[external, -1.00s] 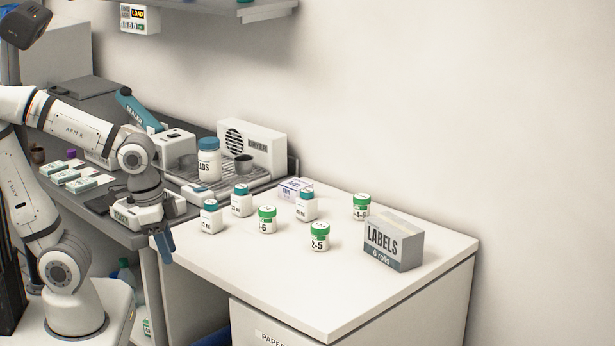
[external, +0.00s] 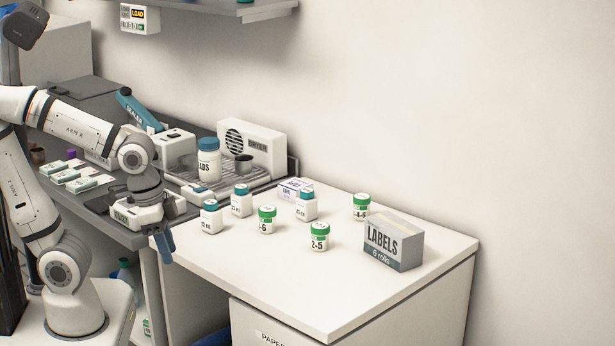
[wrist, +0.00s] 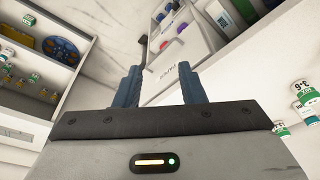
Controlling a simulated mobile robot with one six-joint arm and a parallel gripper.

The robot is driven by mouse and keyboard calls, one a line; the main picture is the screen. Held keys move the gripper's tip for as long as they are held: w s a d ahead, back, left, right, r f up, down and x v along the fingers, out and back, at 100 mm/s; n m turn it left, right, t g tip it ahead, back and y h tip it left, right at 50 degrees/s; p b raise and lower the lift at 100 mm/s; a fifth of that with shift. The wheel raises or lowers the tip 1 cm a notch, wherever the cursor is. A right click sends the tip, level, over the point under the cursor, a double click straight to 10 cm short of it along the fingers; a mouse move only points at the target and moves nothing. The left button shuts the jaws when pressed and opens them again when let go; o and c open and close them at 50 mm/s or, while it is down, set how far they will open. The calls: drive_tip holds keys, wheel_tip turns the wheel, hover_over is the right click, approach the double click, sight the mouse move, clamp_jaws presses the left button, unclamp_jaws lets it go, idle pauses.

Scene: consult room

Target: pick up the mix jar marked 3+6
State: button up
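Three white jars with green lids stand on the white table. One (external: 267,221) shows only "-6", its first digit turned out of sight; the others read "2-5" (external: 319,238) and apparently "4-6" (external: 361,208). At the right edge of the wrist view, a cut-off jar (wrist: 303,89) seems to read "3-6", with parts of other jars below it. My gripper (external: 166,243) hangs by the table's left edge, left of the jars and apart from them. In the wrist view my gripper (wrist: 160,88) has its blue fingers spread with nothing between them.
White bottles with teal lids (external: 211,217) stand near the green-lidded jars. A LABELS box (external: 393,241) stands at the right. The grey counter (external: 96,216) holds a large bottle (external: 209,160) and machines. The table's front (external: 330,300) is clear. A shelf (external: 215,8) hangs above.

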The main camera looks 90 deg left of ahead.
drive_tip(key=shift+o, duration=0.4)
drive_tip(key=o, duration=0.6)
drive_tip(key=shift+w, duration=0.1)
